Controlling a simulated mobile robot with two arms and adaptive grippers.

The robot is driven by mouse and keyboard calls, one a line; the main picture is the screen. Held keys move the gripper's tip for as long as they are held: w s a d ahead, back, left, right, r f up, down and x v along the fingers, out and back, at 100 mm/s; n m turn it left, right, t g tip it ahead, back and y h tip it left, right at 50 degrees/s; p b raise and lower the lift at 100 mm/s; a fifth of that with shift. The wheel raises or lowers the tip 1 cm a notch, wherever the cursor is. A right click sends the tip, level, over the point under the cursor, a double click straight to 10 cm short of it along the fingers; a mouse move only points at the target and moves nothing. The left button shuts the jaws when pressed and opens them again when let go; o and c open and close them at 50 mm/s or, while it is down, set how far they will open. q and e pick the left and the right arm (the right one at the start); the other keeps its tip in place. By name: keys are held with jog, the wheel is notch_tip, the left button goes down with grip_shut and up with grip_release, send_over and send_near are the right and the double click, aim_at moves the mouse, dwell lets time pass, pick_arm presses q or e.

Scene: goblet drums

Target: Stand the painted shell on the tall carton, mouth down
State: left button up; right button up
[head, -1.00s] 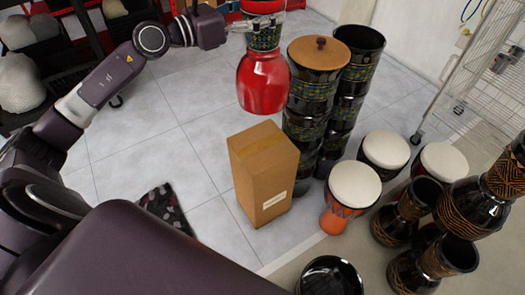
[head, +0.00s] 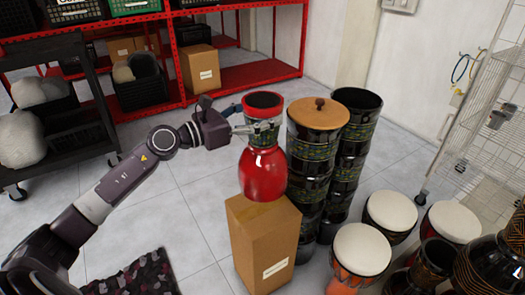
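The painted shell (head: 263,174) is glossy red with a patterned band around its narrower upper part and a red-rimmed opening facing up. It is upright, its wide red end down, over the top of the tall brown carton (head: 262,250). Its lower edge overlaps the carton top in the picture; I cannot tell whether it touches or hangs just above. My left gripper (head: 256,127) reaches in from the left and is shut on the shell at the patterned band; the far finger is mostly hidden. My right gripper is out of view.
Stacked dark drums, one with a wooden lid (head: 318,112), stand close right of the carton. White-topped drums (head: 361,249) are at lower right. A red shelf (head: 240,72) and dark cart (head: 95,95) are behind. Floor left of the carton is clear, apart from a patterned mat (head: 135,278).

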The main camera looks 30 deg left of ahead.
aim_at(262, 146)
pick_arm(q)
notch_tip(262, 146, down, 7)
jog(key=shift+b, duration=1.05)
jog(key=shift+f, duration=0.55)
jog(key=shift+f+b, duration=0.55)
jog(key=shift+f, duration=0.65)
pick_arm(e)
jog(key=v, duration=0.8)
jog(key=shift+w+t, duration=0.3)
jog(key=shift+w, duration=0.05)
pick_arm(q)
jog(key=shift+f, duration=0.15)
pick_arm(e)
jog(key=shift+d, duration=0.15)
pick_arm(q)
jog(key=o, duration=2.1)
jog(key=shift+f, duration=0.1)
jog(key=shift+c, duration=0.2)
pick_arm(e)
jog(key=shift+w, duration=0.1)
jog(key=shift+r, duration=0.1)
